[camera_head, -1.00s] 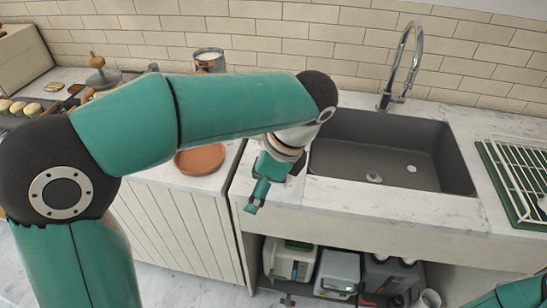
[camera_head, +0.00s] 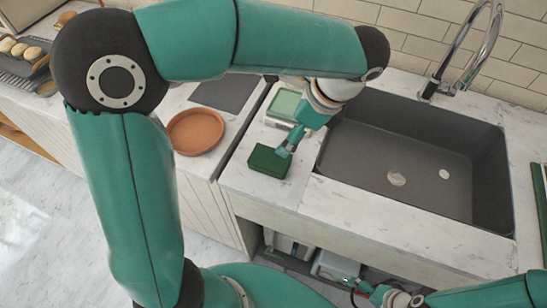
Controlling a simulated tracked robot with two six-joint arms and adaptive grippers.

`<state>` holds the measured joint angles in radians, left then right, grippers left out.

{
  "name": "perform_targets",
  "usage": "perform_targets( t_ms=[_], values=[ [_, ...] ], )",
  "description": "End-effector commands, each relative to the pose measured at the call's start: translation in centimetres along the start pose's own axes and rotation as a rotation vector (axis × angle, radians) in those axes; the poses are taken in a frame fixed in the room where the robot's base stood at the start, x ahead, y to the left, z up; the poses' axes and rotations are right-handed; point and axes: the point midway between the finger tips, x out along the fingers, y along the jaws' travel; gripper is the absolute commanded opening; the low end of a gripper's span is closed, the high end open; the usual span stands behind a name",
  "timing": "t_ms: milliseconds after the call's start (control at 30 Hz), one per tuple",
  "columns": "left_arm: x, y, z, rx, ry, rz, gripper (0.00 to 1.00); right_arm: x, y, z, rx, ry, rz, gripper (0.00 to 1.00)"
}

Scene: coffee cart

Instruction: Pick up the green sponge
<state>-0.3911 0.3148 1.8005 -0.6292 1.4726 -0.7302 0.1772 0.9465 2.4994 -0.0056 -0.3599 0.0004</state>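A dark green block, which looks like the green sponge (camera_head: 266,162), lies flat on the marble counter left of the sink. My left gripper (camera_head: 284,151) points down at the sponge's upper right edge, overlapping it in this view. I cannot tell whether its fingers touch the sponge or how far they are apart. My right gripper (camera_head: 358,285) is low in front of the counter, away from the sponge; its fingers are small and their opening is unclear.
A pale green item in a light tray (camera_head: 283,104) sits behind the sponge, partly hidden by my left arm. The grey sink (camera_head: 420,160) with a chrome faucet (camera_head: 462,50) is to the right. A terracotta dish (camera_head: 195,132) and grey mat (camera_head: 226,93) are left.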

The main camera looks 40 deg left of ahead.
Motion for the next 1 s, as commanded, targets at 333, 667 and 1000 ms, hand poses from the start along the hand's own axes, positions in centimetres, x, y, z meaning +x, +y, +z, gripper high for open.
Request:
perform_targets(
  t_ms=[333, 667, 1000],
  values=[
    [6.7, 0.2, 0.4, -0.012, 0.000, 0.008, 0.94, 0.2, 0.0, 0.0, -0.001, 0.001, 0.000, 1.00],
    [9.1, 0.5, 0.2, -0.012, -0.001, 0.010, 0.94, -0.1, -0.1, 0.0, -0.001, 0.001, 0.000, 1.00],
    [12.7, 0.7, -0.1, -0.013, 0.002, 0.008, 0.94, -0.4, -0.1, 0.0, -0.001, 0.001, 0.000, 1.00]
  ],
)
